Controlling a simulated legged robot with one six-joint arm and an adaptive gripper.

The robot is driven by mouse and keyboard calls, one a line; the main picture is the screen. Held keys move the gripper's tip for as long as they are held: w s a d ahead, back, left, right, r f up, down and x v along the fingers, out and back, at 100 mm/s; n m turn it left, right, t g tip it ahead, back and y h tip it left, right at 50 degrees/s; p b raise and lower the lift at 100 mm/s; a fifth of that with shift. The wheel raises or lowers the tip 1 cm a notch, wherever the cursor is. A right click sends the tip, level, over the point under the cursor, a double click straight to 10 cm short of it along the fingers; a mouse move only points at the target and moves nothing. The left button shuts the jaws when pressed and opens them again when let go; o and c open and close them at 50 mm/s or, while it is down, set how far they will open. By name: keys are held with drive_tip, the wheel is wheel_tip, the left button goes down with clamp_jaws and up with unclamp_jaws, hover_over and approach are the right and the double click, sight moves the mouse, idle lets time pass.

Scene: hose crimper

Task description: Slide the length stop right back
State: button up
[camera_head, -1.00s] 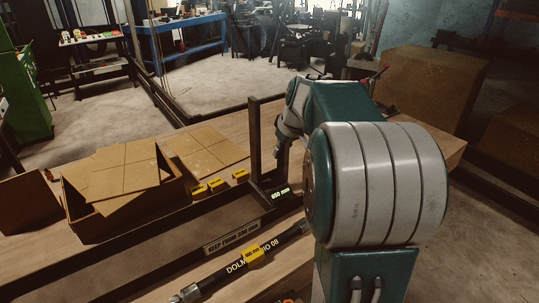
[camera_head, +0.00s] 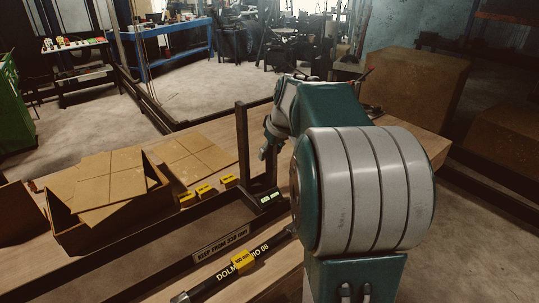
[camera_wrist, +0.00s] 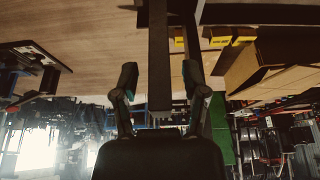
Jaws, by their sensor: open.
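The length stop is a dark upright post (camera_head: 242,150) on a dark foot with a lit length label (camera_head: 270,198). It stands on the dark rail (camera_head: 150,243) along the bench. My gripper (camera_head: 267,143) is just right of the post in the head view, partly hidden behind my arm. In the wrist view the post (camera_wrist: 160,55) comes down between my two spread fingers (camera_wrist: 160,85). The fingers are apart, with gaps on both sides of the post; I see no contact. A black hose (camera_head: 235,266) with a yellow tag lies in front of the rail.
An open cardboard box (camera_head: 108,205) and several yellow tags (camera_head: 205,190) stand behind the rail to the left. A flat cardboard sheet (camera_head: 195,158) lies behind the tags. A large brown box (camera_head: 415,90) is at the back right.

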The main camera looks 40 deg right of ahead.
drive_tip(key=v, duration=1)
drive_tip(key=shift+s+r, duration=0.2)
drive_tip(key=shift+r, duration=0.05)
drive_tip(key=s+a+f, duration=0.2)
drive_tip(key=s+a, duration=0.2)
drive_tip(key=a, duration=0.5)
drive_tip(key=s+a+f, duration=0.2)
drive_tip(key=s+a, duration=0.1)
drive_tip(key=a, duration=0.6)
drive_tip(key=s+a+f+t, duration=0.1)
drive_tip(key=s+a+f, duration=0.6)
drive_tip(key=s, duration=0.3)
drive_tip(key=shift+a+f, duration=0.2)
drive_tip(key=shift+f, duration=0.3)
